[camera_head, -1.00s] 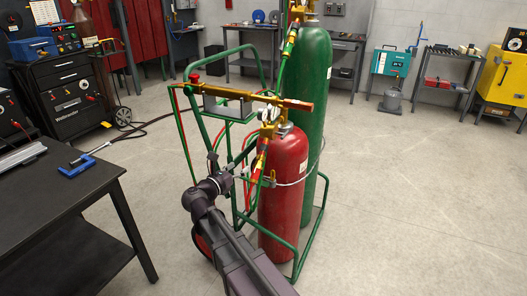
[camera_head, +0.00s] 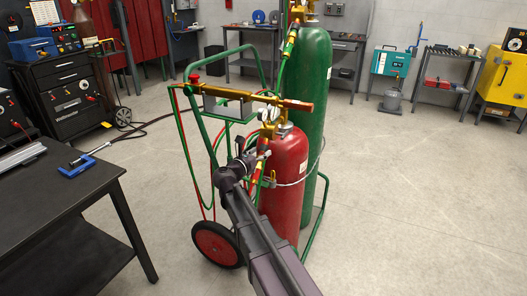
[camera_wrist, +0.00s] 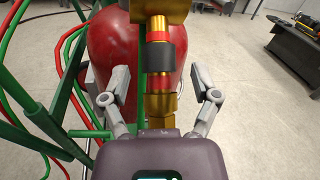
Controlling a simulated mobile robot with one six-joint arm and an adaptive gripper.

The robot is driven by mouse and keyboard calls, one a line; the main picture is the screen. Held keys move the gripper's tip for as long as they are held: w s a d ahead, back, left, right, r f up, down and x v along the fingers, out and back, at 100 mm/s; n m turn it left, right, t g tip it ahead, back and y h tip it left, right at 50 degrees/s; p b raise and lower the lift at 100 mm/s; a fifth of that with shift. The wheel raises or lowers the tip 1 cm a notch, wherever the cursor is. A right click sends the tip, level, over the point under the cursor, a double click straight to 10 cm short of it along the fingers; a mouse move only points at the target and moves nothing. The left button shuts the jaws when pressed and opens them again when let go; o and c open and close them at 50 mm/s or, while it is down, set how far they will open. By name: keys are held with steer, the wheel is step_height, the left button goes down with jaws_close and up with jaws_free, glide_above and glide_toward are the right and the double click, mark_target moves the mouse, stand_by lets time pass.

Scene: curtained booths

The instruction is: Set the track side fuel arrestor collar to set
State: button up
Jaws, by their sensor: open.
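The red cylinder (camera_head: 287,185) stands on the green cart, with brass fittings at its top. In the wrist view a dark collar (camera_wrist: 159,57) sits around a brass and red arrestor body (camera_wrist: 159,28) in front of the red cylinder (camera_wrist: 105,50). The arrestor (camera_head: 263,148) shows small in the head view, just above my gripper (camera_head: 250,160). In the wrist view my gripper (camera_wrist: 160,80) is open, with one finger on each side of the arrestor line and visible gaps to it. The collar appears slightly beyond the fingertips. No collar marking is readable.
Green and red hoses (camera_wrist: 60,75) and cart tubes (camera_wrist: 20,90) run close left of my gripper. A tall green cylinder (camera_head: 314,110) stands behind the red one. A dark table (camera_head: 50,195) with a blue clamp is at left.

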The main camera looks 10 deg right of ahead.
mark_target(261, 148)
steer(key=shift+x, duration=0.8)
jaws_close()
steer(key=shift+w+d+r+p, duration=0.35)
steer(key=shift+w+r+p, duration=0.15)
steer(key=shift+r+p, duration=0.15)
jaws_free()
steer(key=shift+s+a, duration=0.1)
steer(key=v, duration=1.1)
steer(key=shift+s+a, duration=0.25)
steer(key=shift+s, duration=0.05)
